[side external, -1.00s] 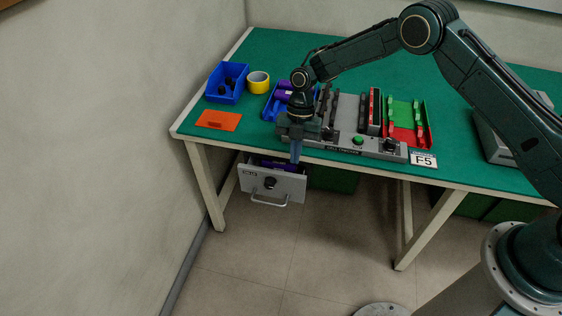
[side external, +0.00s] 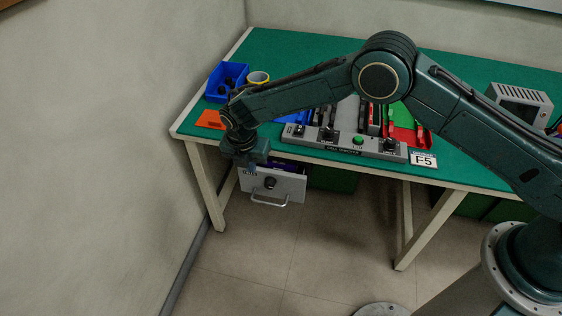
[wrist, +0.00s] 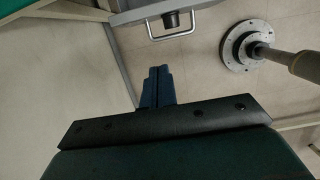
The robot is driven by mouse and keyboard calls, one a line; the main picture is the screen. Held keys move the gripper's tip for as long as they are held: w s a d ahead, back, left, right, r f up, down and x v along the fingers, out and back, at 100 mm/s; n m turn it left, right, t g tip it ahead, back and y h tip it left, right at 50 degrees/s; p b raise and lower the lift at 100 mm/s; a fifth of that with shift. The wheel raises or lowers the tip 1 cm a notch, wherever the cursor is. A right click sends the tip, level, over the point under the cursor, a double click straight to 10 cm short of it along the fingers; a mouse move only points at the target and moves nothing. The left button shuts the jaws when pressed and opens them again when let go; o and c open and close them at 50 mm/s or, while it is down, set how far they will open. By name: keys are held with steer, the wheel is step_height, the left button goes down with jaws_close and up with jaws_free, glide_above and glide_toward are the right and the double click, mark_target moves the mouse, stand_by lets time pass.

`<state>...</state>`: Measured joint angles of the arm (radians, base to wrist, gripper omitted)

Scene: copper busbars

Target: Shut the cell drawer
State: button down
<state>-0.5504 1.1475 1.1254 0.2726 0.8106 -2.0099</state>
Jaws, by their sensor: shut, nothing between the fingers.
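The cell drawer (side external: 285,187) hangs under the front edge of the bench and stands out from it, so it is open. Its pale front has a dark round knob or lock and a bar handle (side external: 270,203). In the wrist view the drawer front (wrist: 135,17) and handle (wrist: 172,38) show at the top. My gripper (side external: 243,165) is by the upper left of the drawer front in the side view; contact cannot be told. In the wrist view its blue fingers (wrist: 160,72) are together and empty, apart from the handle. The drawer's inside is mostly hidden.
On the green bench (side external: 290,50) are a blue bin (side external: 222,72), yellow tape roll (side external: 259,76), orange card (side external: 209,119) and a grey cell fixture (side external: 345,142). A bench leg (side external: 203,185) stands left of the drawer.

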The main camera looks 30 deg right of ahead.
steer(key=shift+a+r, duration=0.15)
steer(key=shift+a, duration=0.4)
glide_toward(255, 175)
steer(key=s+a+f, duration=0.2)
steer(key=s+f, duration=0.2)
steer(key=f, duration=0.1)
steer(key=shift+w+d+f, duration=0.15)
steer(key=shift+w+d, duration=0.75)
steer(key=shift+w, duration=0.1)
steer(key=shift+w+d, duration=0.5)
steer(key=shift+w+d, duration=1.9)
steer(key=shift+d, duration=0.1)
